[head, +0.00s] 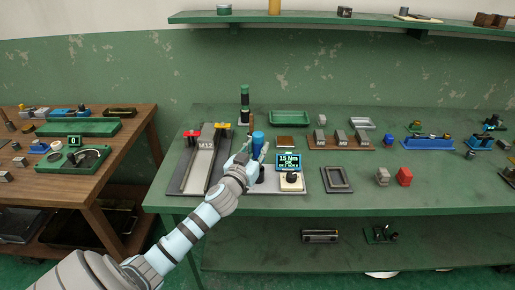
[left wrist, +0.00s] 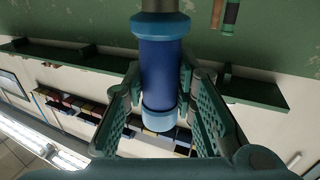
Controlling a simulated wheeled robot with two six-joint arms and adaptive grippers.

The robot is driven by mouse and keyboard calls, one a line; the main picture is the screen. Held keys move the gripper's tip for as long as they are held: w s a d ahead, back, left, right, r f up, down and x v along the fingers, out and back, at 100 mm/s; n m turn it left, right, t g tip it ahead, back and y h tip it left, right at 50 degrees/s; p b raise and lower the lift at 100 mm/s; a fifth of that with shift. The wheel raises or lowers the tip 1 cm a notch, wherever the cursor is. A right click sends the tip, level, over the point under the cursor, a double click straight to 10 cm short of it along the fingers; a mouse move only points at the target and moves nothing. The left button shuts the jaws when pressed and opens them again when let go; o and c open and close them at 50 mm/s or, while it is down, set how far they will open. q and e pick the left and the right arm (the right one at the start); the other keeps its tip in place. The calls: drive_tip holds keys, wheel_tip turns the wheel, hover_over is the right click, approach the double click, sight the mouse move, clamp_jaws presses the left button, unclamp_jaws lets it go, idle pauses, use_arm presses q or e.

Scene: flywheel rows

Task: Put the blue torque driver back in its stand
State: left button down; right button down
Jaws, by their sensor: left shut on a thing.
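The blue torque driver (head: 258,139) stands roughly upright above the grey plate (head: 181,187) on the green bench. It fills the middle of the left wrist view (left wrist: 162,65), with its light blue end low in that picture. My left gripper (head: 251,156) is shut on the driver, with a finger on either side of it (left wrist: 162,88). The driver's lower part is hidden behind the gripper in the head view. A dark round piece (head: 260,175) shows just below the gripper; I cannot tell whether it is the stand or part of the driver. My right gripper is not in view.
A green-and-black driver (head: 244,105) stands upright just behind. A display (head: 289,162) reading 15 Nm and a black knob (head: 291,178) are close at the right. A ramp marked M12 (head: 203,158) with red and yellow clamps is at the left.

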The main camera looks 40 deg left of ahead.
use_arm(q)
drive_tip(key=shift+f, duration=0.3)
drive_tip(key=c, duration=1.2)
unclamp_jaws()
drive_tip(key=shift+c, duration=0.2)
drive_tip(key=v, duration=1.2)
